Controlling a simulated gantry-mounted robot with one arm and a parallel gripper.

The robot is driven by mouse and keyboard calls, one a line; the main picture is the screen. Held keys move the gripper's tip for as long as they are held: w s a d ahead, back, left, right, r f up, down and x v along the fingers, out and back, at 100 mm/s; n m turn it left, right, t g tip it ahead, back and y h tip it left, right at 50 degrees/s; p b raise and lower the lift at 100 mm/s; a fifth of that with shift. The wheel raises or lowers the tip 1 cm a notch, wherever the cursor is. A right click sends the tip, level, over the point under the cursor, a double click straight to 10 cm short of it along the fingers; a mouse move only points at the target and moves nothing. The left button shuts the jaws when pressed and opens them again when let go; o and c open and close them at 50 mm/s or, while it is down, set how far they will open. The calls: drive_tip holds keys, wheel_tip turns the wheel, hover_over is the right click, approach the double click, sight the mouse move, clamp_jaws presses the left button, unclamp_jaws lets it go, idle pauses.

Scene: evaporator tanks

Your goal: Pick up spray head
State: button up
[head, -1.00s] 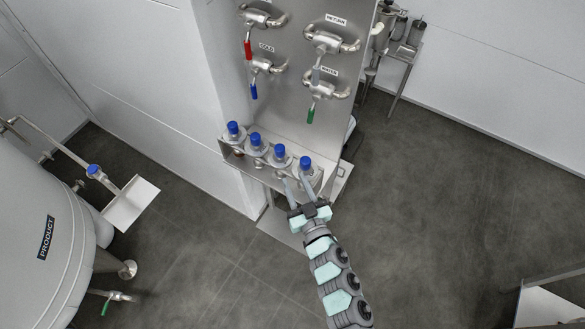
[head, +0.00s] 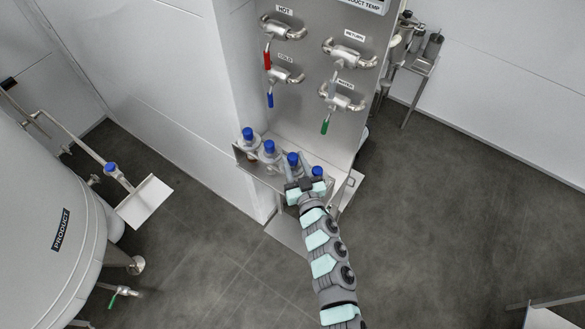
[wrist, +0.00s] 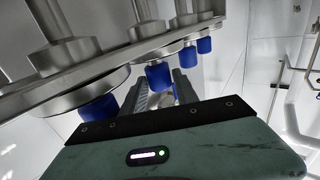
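Several steel spray heads with blue ends stand in a row on a steel shelf (head: 277,183) below the valve panel. The two on the left (head: 248,135) (head: 269,148) are in clear view. The third (head: 292,160) and the rightmost (head: 317,172) are partly hidden by my gripper (head: 296,167). My gripper reaches in at the right half of the row, its fingers apart on either side of the third one. In the wrist view the row appears upside down, with a blue end (wrist: 159,76) close to my spread fingers (wrist: 160,88). Whether they touch it cannot be told.
The panel carries valves with red (head: 267,60), blue (head: 270,99) and green (head: 325,126) handles above the shelf. A large product tank (head: 50,225) stands at the left, with a small steel tray (head: 145,201) beside it.

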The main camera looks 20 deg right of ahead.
drive_tip(key=shift+f, duration=0.1)
drive_tip(key=shift+c, duration=0.5)
clamp_jaws()
idle(0.8)
